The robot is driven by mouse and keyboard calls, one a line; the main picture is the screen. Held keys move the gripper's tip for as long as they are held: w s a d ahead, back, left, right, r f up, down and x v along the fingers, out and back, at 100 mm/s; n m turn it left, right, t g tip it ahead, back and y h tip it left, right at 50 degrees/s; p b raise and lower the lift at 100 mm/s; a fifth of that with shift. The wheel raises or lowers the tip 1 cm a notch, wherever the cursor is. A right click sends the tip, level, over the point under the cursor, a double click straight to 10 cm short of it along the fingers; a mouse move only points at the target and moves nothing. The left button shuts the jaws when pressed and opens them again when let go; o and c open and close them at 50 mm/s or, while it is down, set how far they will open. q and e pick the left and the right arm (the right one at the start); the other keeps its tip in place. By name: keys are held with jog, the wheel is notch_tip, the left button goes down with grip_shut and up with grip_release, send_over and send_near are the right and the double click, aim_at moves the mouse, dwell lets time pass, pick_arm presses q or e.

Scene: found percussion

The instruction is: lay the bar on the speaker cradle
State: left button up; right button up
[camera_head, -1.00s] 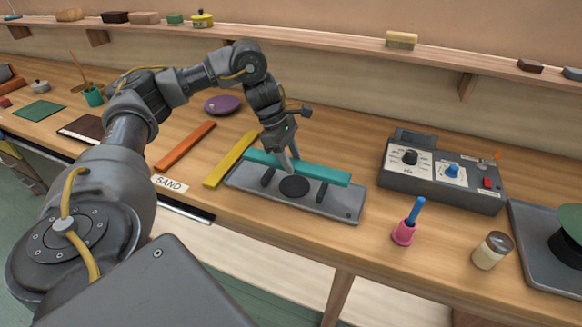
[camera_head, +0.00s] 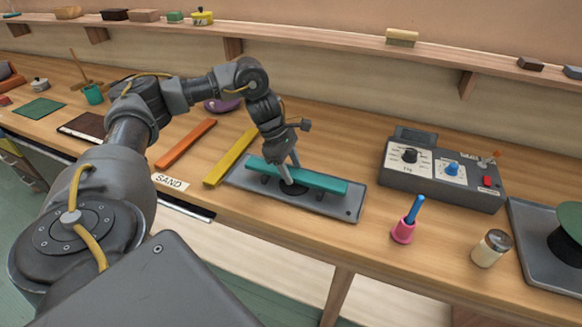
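The teal bar (camera_head: 325,183) lies lengthwise over the speaker cradle, a grey plate (camera_head: 347,207) with dark supports and a black round speaker (camera_head: 294,189). The bar sits low and looks level, close to or on the supports; exact contact is hard to see. My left gripper (camera_head: 291,175) points down at the bar's middle-left, one finger on the near side and one on the far side. Whether the fingers press the bar is not clear. My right gripper is not in view.
An orange bar (camera_head: 186,143) and a yellow bar (camera_head: 231,157) lie left of the cradle. A control box (camera_head: 442,176) stands to the right. A pink cup with a blue stick (camera_head: 404,231) and a jar (camera_head: 491,248) stand near the front edge.

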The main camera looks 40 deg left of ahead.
pick_arm(q)
jog(key=shift+o, duration=0.8)
jog(key=shift+r, duration=0.1)
jog(key=shift+r, duration=0.25)
jog(key=v, duration=0.4)
jog(key=shift+w, duration=0.1)
jog(key=p+v, duration=0.3)
jog(key=v, duration=0.5)
jog(key=shift+r, duration=0.2)
